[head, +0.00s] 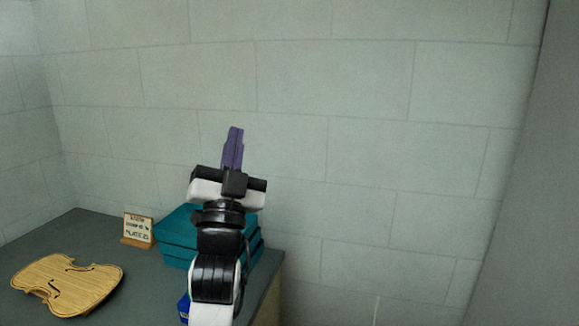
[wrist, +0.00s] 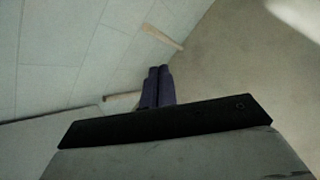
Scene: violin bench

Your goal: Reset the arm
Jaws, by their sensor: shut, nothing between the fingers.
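My gripper (head: 236,131) has two purple fingers and points upward in the head view, in front of the tiled wall. In the wrist view the purple fingers (wrist: 158,71) lie side by side, shut, with nothing held between them. My arm rises from the bottom of the head view and hides part of the teal boxes behind it.
A dark bench (head: 30,240) holds a wooden violin plate (head: 65,284), a small lettered sign (head: 138,229) and stacked teal boxes (head: 178,240). A blue item (head: 184,308) is partly hidden by my arm. Right of the bench is open room beside the wall (head: 400,180).

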